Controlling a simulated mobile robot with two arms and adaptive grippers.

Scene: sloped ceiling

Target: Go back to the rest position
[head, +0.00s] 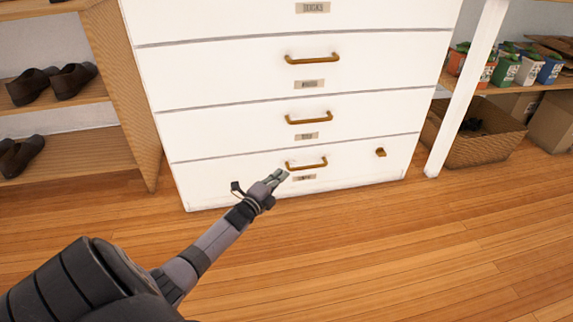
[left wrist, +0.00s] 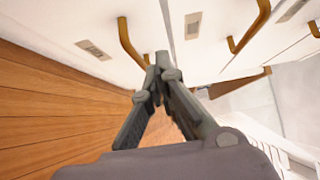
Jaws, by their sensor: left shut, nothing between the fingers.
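My left gripper (head: 281,175) reaches from the lower left towards the bottom drawer of a white dresser (head: 290,20). Its fingers are shut and empty, just below and left of the bottom drawer's brass handle (head: 306,164). In the left wrist view the closed fingertips (left wrist: 155,62) show close to a brass handle (left wrist: 129,42). I cannot tell if they touch it. All the drawers in view look shut. My right gripper is in neither view.
A wooden shelf (head: 107,80) with dark shoes (head: 73,79) stands at the left. A small brass knob (head: 380,152) juts from the bottom drawer. The wooden floor (head: 400,250) in front is clear.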

